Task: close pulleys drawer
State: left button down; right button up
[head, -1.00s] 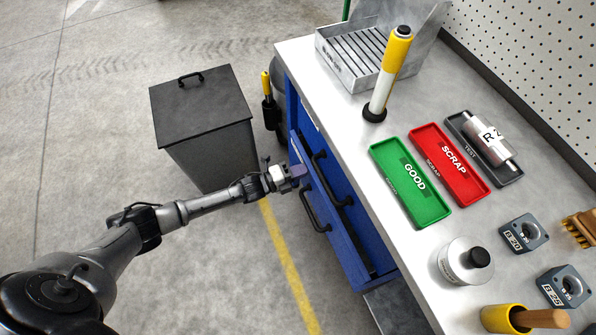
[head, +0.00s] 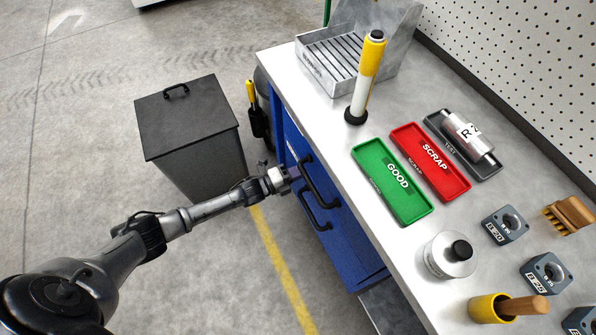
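A blue drawer cabinet (head: 350,245) stands under the workbench, its fronts facing left. Two black bar handles show: an upper handle (head: 320,185) and a lower handle (head: 316,212). The lower drawer front looks about flush with the cabinet; a small remaining gap cannot be ruled out. No drawer label is readable, so I cannot tell which drawer is for pulleys. My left gripper (head: 294,174) is at the drawer fronts, just left of the handles. Its fingertips are small and partly hidden against the cabinet, so contact and opening are unclear. My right gripper is out of view.
A black lidded bin (head: 190,125) stands left of the cabinet, close behind my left arm. The workbench (head: 300,95) holds green (head: 392,180) and red (head: 430,160) trays and several loose parts. Floor in front of the drawers is clear.

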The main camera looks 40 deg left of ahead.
pick_arm(q)
jog(key=p+v, duration=0.4)
jog(key=v, duration=0.9)
jog(key=shift+s+a, duration=0.2)
jog(key=shift+s, duration=0.15)
jog(key=s+d+r+n+g+y+p, duration=0.25)
jog(key=d+r+n+p, duration=0.45)
jog(key=r+p, duration=0.45)
jog(key=s+d+r+n+g+y+p, duration=0.1)
jog(key=s+d+r+n+g+p, duration=0.3)
jog(key=d+r+p, duration=0.65)
jog(key=s+a+r+n+g+y+p, duration=0.1)
jog(key=s+r+p, duration=0.4)
jog(key=r+p, duration=0.5)
jog(key=s+a+r+n+g+y+p, duration=0.2)
jog(key=s+r+n+p, duration=0.3)
jog(key=r+p, duration=0.5)
jog(key=s+a+r+n+g+y+p, duration=0.2)
jog(key=s+r+n+p, duration=0.3)
jog(key=r+p, duration=0.5)
notch_tip(320, 180, up, 9)
jog(key=shift+r+g, duration=0.15)
jog(key=shift+g, duration=0.2)
